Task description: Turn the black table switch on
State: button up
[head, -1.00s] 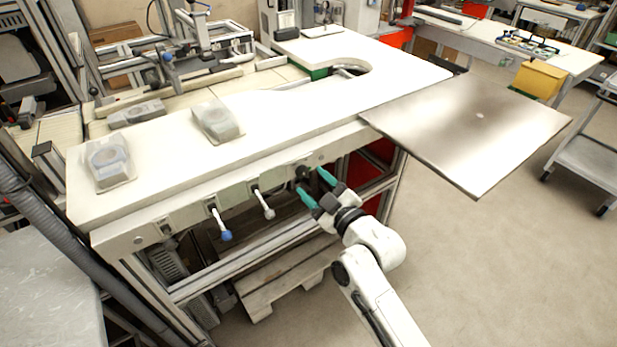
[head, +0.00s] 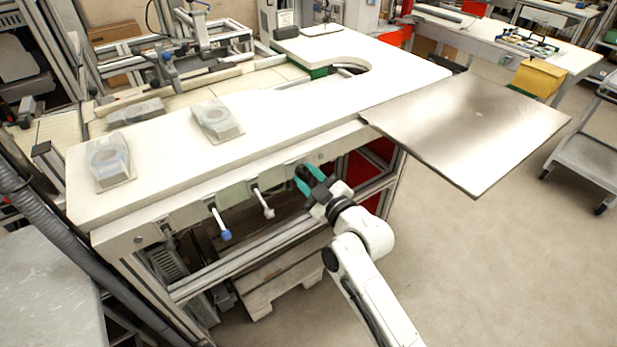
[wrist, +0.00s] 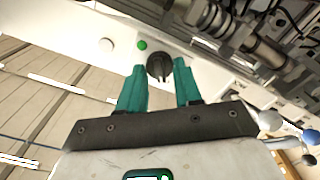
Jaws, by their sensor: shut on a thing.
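The black table switch (wrist: 159,66) is a round black knob on the white front panel under the table edge. In the wrist view it sits between the teal fingertips of my gripper (wrist: 160,82), one finger on each side, and the jaws are shut on it. A small green button or light (wrist: 142,45) is just beside the knob. In the head view my gripper (head: 308,176) is at the table's front panel, and its fingers hide the knob there.
Two levers hang from the front panel left of my gripper, one with a blue tip (head: 225,235) and one with a white tip (head: 269,213). Clear plastic cases (head: 109,161) lie on the white tabletop (head: 290,110). A metal plate (head: 475,130) juts out at right.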

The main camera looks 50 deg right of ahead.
jog(key=shift+c, duration=1.4)
